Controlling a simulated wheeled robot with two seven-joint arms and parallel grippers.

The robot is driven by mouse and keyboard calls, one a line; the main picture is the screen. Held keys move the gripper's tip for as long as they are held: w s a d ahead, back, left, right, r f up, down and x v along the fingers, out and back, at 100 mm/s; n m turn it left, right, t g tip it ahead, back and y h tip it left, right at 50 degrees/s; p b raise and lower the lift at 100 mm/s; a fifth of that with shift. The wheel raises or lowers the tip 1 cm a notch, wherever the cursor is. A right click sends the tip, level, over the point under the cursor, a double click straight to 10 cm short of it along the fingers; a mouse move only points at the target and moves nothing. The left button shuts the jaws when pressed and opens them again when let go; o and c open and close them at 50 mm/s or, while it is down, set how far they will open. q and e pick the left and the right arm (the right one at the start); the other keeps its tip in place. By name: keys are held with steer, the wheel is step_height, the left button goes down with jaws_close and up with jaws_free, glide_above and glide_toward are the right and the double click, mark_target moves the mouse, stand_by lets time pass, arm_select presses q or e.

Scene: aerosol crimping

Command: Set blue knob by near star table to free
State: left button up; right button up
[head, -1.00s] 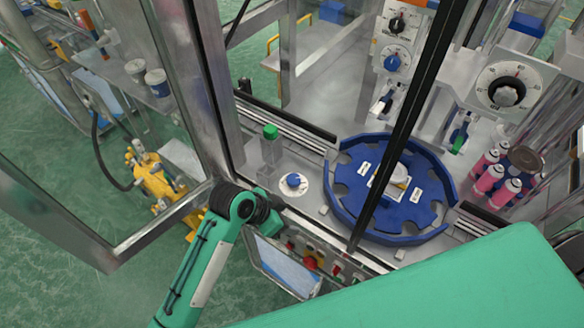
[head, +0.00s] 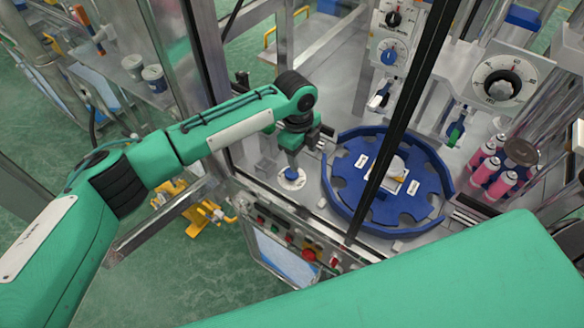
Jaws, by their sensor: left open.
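The blue knob (head: 291,173) sits on a round white dial plate (head: 292,182) on the metal deck, left of the blue star table (head: 349,205). My left gripper (head: 291,163) points down right over this knob, with its fingers at the knob's top. It is open; whether the fingers touch the knob cannot be told. The gripper hides part of the knob, so its pointer direction is not clear. My right gripper is not in view.
A dark door post crosses in front of the star table. Several pink cans (head: 493,172) stand at the right. A control panel (head: 285,258) with buttons is below the deck edge. Another blue knob (head: 388,57) is on the upright panel at the back.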

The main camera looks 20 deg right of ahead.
arm_select(q)
steer(key=w+a+r+y, duration=0.1)
steer(key=w+a+r, duration=0.1)
steer(key=w, duration=0.1)
steer(key=b, duration=0.9)
glide_toward(292, 172)
steer(key=shift+m+t, duration=0.3)
steer(key=shift+m, duration=0.1)
steer(key=f, duration=0.7)
steer(key=shift+s+f, duration=0.15)
steer(key=shift+s, duration=0.15)
steer(key=shift+f+b, duration=0.4)
steer(key=shift+f, duration=0.2)
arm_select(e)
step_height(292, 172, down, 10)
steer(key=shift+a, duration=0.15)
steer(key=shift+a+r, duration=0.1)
arm_select(q)
steer(key=c, duration=1)
